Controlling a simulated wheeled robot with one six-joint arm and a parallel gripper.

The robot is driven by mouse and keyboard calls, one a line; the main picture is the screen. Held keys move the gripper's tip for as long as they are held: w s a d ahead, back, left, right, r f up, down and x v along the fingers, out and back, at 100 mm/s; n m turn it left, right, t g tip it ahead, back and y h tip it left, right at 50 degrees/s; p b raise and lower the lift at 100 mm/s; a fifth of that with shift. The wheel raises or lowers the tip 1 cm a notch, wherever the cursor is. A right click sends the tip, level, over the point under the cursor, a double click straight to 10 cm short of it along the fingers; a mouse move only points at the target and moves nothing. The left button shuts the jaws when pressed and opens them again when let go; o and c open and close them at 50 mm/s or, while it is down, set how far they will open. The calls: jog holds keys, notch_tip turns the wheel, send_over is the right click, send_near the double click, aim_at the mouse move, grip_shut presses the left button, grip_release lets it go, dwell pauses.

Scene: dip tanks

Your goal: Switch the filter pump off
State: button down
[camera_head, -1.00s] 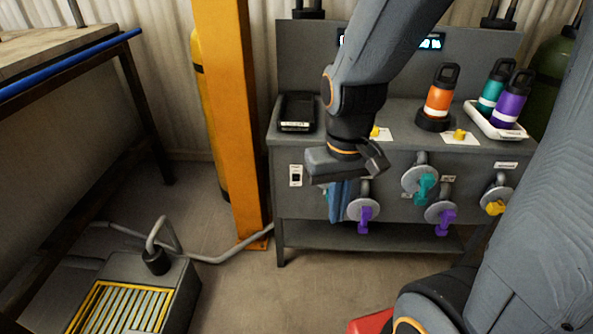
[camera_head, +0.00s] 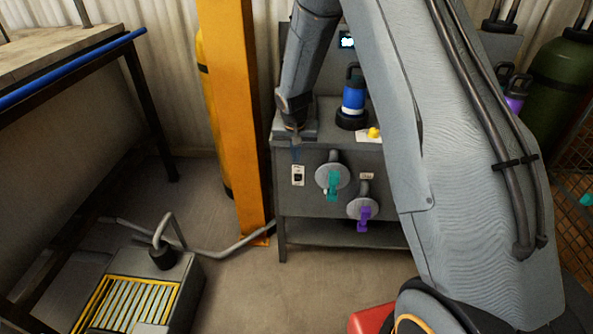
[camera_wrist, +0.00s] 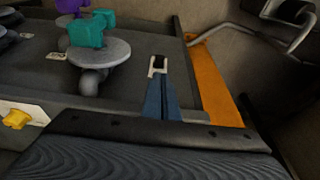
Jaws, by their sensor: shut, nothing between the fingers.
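The switch (camera_head: 298,175) is a small white plate with a dark rocker on the left of the bench's front panel. In the wrist view the switch (camera_wrist: 158,66) sits just beyond my fingertips, which cover part of it. I cannot tell its on or off position. My gripper (camera_head: 295,153) is shut and empty, with its blue fingers just above the plate. In the wrist view my gripper (camera_wrist: 160,98) points at the plate; whether it touches is unclear. The pump itself is not clearly identifiable.
A teal-handled valve (camera_head: 332,185) and a purple-handled valve (camera_head: 364,214) stick out right of the switch. An orange post (camera_head: 232,120) stands close on the left. A blue bottle (camera_head: 353,95) stands on the bench top. A yellow-grated box (camera_head: 130,300) is on the floor.

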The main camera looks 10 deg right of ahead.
aim_at(296, 178)
jog(key=shift+w+f, duration=0.1)
jog(key=shift+f, duration=0.05)
jog(key=p+x, duration=0.1)
jog(key=x, duration=0.8)
jog(key=shift+w+f+p, duration=0.15)
jog(key=shift+f+p, duration=0.2)
jog(key=shift+s+a+f+b, duration=0.15)
jog(key=shift+s+f+b, duration=0.35)
jog(key=shift+b, duration=0.6)
jog(key=s+f+b, duration=0.1)
jog(key=f+b, duration=0.1)
jog(key=b, duration=0.2)
jog(key=shift+s+a+b, duration=0.15)
jog(key=shift+s+b, duration=0.15)
jog(key=shift+s, duration=0.1)
jog(key=shift+a+r, duration=0.1)
jog(key=shift+w, duration=0.15)
jog(key=shift+w+d+r+p, duration=0.2)
jog(key=shift+w+r+p, duration=0.15)
jog(key=shift+w, duration=0.15)
